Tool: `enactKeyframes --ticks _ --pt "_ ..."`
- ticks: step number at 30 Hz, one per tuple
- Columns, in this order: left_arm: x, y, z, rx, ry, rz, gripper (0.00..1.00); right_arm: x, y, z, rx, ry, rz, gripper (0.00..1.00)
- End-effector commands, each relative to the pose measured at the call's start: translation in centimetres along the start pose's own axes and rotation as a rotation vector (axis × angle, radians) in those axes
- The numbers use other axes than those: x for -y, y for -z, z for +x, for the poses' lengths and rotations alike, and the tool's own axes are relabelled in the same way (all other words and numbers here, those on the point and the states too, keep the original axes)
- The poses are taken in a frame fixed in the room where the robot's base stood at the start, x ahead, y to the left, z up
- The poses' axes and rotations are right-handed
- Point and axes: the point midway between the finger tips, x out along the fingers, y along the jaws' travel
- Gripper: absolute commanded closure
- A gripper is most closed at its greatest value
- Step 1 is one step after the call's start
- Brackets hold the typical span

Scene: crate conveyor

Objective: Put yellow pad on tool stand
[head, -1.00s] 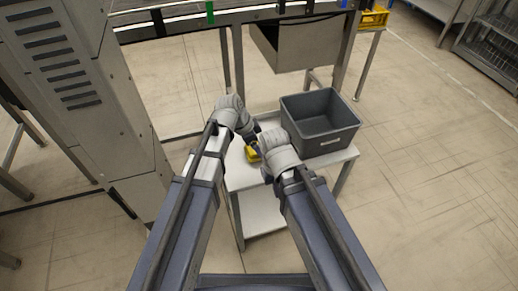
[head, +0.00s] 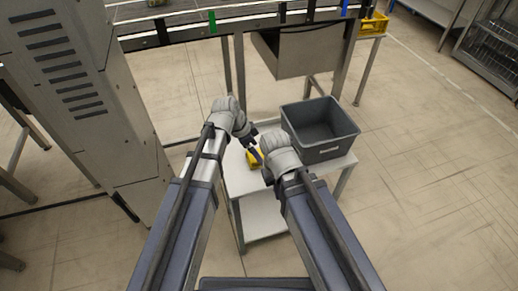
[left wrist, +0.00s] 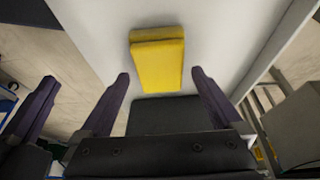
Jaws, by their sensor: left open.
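The yellow pad (head: 254,160) lies on the white top of a small cart (head: 264,211), partly hidden by my grippers in the head view. In the left wrist view the pad (left wrist: 157,62) lies flat, ahead of and between my left fingertips. My left gripper (head: 252,146) is open and empty, just above the pad and apart from it. My right gripper (head: 259,157) is close beside the pad on its right; its jaws are too small to judge. I cannot tell which thing is the tool stand.
A grey crate (head: 322,152) stands on the cart behind my right gripper. A conveyor (head: 185,32) runs across the back, with a yellow bin (head: 374,23) at the far right. A grey cabinet (head: 85,110) stands on the left.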

Motion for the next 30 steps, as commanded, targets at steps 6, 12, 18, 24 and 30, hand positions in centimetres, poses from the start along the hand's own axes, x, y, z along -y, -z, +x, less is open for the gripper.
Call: enactKeyframes --ticks 6,12,18,24,30 --pt "-0.1 0.3 -4.3 0.0 0.0 -0.002 0.0 -0.4 -0.2 -4.1 0.0 0.0 0.0 1.0" --pt "-0.1 0.2 -7.4 0.0 -0.001 -0.001 0.0 -0.7 -0.4 -6.9 0.0 0.0 0.0 1.0" --pt "0.0 0.1 -8.8 0.0 -0.001 -0.001 0.0 -0.8 -0.5 -8.1 0.0 0.0 0.0 1.0" --pt "0.0 0.0 -8.7 0.0 -0.001 0.0 0.0 -0.8 -0.5 -8.0 0.0 0.0 0.0 1.0" --pt "-0.4 -0.1 -8.7 0.01 -0.003 -0.016 0.0 -0.8 -0.5 -8.0 0.0 0.0 0.0 1.0"
